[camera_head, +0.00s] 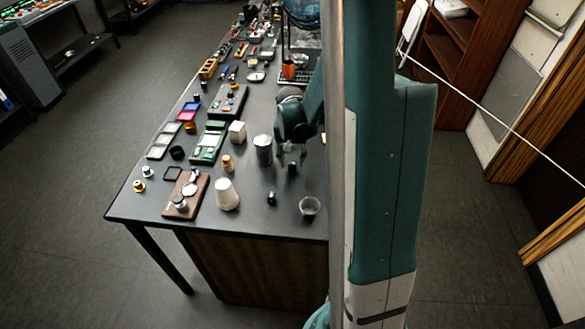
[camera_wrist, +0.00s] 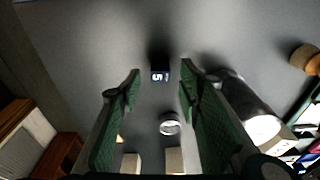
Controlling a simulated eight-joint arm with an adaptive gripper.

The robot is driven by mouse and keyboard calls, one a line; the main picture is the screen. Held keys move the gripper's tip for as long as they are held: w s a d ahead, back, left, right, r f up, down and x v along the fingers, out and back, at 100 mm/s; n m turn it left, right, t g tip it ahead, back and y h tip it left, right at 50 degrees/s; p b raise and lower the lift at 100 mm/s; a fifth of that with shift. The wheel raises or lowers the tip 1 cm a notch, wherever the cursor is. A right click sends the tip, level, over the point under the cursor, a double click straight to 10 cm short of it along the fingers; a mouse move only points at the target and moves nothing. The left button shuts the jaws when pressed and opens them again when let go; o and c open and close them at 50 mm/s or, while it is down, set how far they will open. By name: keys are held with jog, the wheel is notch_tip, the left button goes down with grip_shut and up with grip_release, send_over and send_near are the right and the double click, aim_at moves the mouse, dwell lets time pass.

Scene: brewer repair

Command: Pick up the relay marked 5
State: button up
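The relay marked 5 (camera_wrist: 159,76) is a small dark block with a white 5 on its face, turned sideways in the wrist view. It stands on the grey table between and slightly beyond my fingertips, with a gap on both sides. In the head view a small black block (camera_head: 292,168) just below my gripper (camera_head: 291,153) appears to be this relay; its mark is not readable there. My gripper (camera_wrist: 160,78) is open and empty, its two green fingers spread on either side of the relay.
A metal cylinder (camera_head: 263,149) stands close beside my gripper, and shows right of the right finger in the wrist view (camera_wrist: 248,105). Another small black block (camera_head: 271,198), a clear glass (camera_head: 310,208) and a white cup (camera_head: 227,196) stand nearer the table's front edge. Bare tabletop lies between them.

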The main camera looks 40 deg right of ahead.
aim_at(292, 163)
jog(key=shift+w+d+f, duration=0.1)
jog(key=shift+f, duration=0.75)
jog(key=shift+w+d+f, duration=0.1)
jog(key=shift+f, duration=0.75)
jog(key=c, duration=0.9)
